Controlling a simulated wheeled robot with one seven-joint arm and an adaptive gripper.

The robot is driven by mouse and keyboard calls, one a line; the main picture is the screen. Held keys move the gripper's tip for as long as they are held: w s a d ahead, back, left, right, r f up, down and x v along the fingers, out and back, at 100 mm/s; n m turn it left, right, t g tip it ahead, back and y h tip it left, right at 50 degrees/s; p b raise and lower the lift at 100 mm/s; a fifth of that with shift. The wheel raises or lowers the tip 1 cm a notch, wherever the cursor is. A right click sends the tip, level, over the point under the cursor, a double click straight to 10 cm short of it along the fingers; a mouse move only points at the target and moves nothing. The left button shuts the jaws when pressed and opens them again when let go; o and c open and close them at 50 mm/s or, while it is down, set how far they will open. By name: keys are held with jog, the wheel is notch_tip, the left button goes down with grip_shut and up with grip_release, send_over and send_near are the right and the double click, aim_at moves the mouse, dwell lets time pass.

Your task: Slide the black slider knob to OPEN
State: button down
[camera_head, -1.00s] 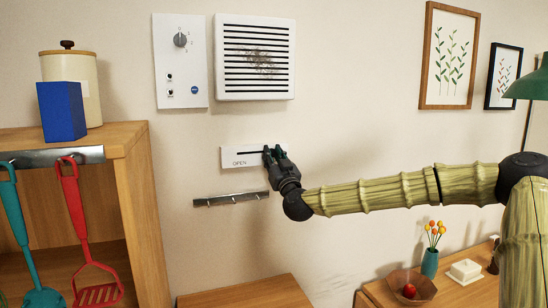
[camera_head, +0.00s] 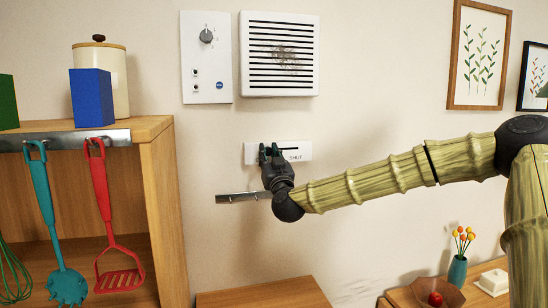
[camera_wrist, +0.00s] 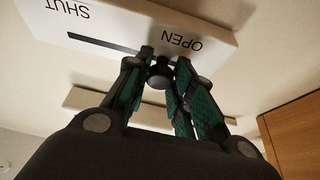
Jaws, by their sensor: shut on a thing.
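The white slider plate (camera_head: 300,149) is on the wall below the vent. In the head view its SHUT label shows at the right, and my gripper (camera_head: 271,152) covers its left part. The wrist view shows the plate upside down (camera_wrist: 130,25), with SHUT at the left, OPEN at the right and a dark slot between. The black slider knob (camera_wrist: 160,75) is between my fingertips, at the OPEN end of the visible slot. My gripper (camera_wrist: 162,62) is shut on the knob. The knob is hidden in the head view.
A metal rail (camera_head: 238,197) is on the wall just below the plate. Above are a control panel (camera_head: 206,60) with a dial and a vent (camera_head: 279,55). A wooden shelf (camera_head: 160,190) with hanging utensils stands left.

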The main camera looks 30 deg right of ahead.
jog(key=shift+r, duration=0.1)
jog(key=c, duration=1.2)
grip_release()
jog(key=shift+a, duration=0.2)
jog(key=shift+s, duration=0.15)
jog(key=v, duration=1.1)
jog(key=shift+s, duration=0.3)
